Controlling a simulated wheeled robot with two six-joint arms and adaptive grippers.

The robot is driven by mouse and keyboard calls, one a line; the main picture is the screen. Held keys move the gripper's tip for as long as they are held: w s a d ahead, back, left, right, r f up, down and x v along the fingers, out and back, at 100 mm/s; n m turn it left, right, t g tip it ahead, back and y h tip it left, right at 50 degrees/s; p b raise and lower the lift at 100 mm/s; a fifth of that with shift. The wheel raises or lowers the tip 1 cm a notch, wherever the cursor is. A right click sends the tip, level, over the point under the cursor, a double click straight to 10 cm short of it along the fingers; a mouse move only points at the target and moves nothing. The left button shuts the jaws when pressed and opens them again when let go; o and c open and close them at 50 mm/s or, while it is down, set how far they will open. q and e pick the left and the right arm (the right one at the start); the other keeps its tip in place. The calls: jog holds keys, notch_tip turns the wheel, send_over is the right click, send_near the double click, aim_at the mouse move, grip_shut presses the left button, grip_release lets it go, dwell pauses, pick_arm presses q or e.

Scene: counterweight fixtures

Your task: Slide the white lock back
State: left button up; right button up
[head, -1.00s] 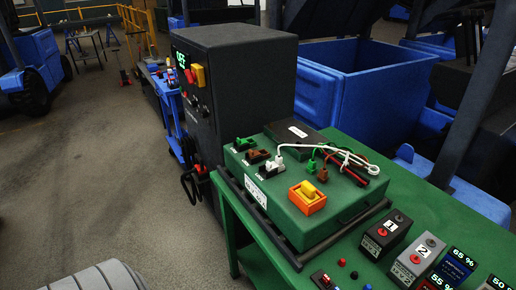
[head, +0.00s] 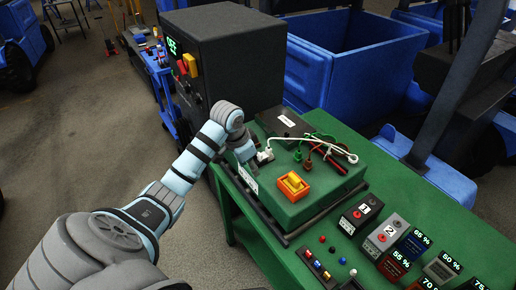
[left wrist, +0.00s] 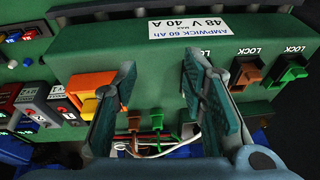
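The white lock (head: 265,156) sits on the left edge of the green battery box (head: 335,188) in the head view, beside a white plug and cable. My left gripper (head: 247,156) is right at it, and the arm covers the brown and green locks there. In the left wrist view my left gripper (left wrist: 160,68) has its two teal fingers spread, with only green box surface visible between the tips. The brown lock (left wrist: 248,74) and green lock (left wrist: 291,71) stand right of the fingers. I cannot make out the white lock there; the right finger may hide it. My right gripper is out of view.
An orange block with a yellow switch (head: 293,185) stands on the box, near the left finger in the wrist view. Green, brown and white cables (head: 330,146) lie behind. A dark cabinet (head: 230,60) rises at the back; numbered modules (head: 361,213) stand at right.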

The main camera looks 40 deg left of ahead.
pick_arm(q)
jog(key=h, duration=0.1)
send_near(263, 154)
jog(key=shift+t, duration=0.4)
jog(key=f, duration=0.4)
jog(key=f+b, duration=0.1)
jog(key=f, duration=0.1)
jog(key=shift+w+d+f, duration=0.1)
jog(key=shift+d+f, duration=0.05)
jog(key=shift+d, duration=0.25)
grip_shut()
